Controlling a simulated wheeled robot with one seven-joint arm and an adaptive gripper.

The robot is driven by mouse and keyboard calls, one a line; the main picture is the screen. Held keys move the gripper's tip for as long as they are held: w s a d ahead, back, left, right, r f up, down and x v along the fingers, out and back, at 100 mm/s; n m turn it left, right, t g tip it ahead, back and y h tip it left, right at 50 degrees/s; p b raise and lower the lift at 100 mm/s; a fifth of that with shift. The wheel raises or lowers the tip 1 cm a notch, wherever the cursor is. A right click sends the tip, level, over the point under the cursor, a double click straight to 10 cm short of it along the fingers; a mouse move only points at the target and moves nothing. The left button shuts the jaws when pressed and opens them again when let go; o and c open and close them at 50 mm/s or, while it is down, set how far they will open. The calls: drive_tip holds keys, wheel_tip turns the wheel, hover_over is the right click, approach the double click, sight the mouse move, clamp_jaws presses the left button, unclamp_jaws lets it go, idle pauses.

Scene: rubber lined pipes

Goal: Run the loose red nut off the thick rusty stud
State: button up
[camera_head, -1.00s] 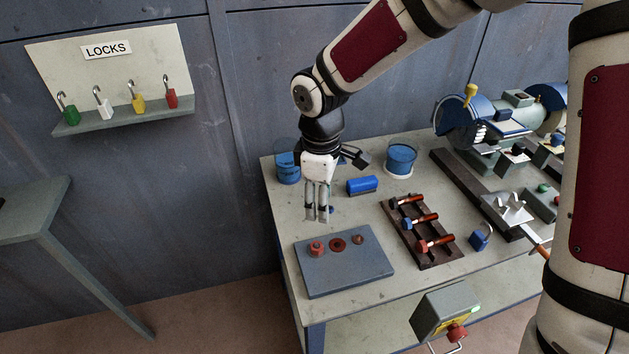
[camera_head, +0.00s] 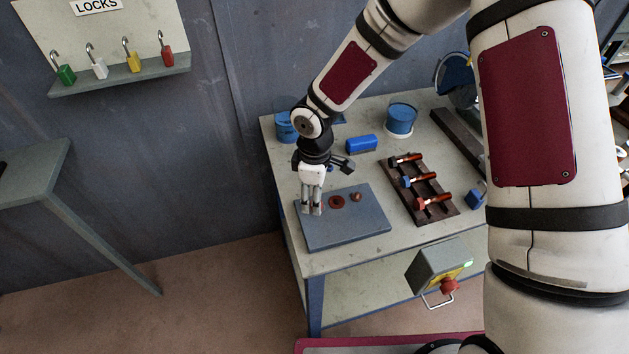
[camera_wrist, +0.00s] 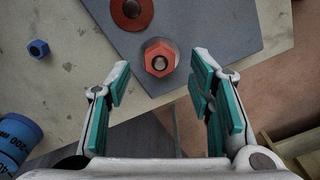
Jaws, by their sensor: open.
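The red nut (camera_wrist: 160,57) sits around the rusty stud (camera_wrist: 159,62) on the grey plate (camera_head: 345,230); the wrist view looks down on its hexagon with the stud's end in the middle. My gripper (camera_wrist: 157,85) is open, with its two teal-padded fingers apart. In the wrist view the nut lies between and just beyond the fingertips, with no contact visible. In the head view my gripper (camera_head: 312,210) is over the plate's left part and hides the nut. A flat red-brown disc (camera_head: 337,202) and a small rusty stud piece (camera_head: 355,196) are to its right.
A small blue nut (camera_wrist: 38,48) lies on the table.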

drive_tip(key=shift+f, duration=0.95)
clamp_jaws()
drive_tip(key=n+b, duration=0.1)
drive_tip(key=n, duration=0.5)
drive_tip(key=shift+d+b, duration=0.1)
drive_tip(key=shift+b, duration=0.2)
drive_tip(key=n, duration=0.6)
drive_tip(key=shift+s+r+b, duration=0.1)
drive_tip(key=shift+s+b, duration=0.1)
drive_tip(key=shift+b, duration=0.2)
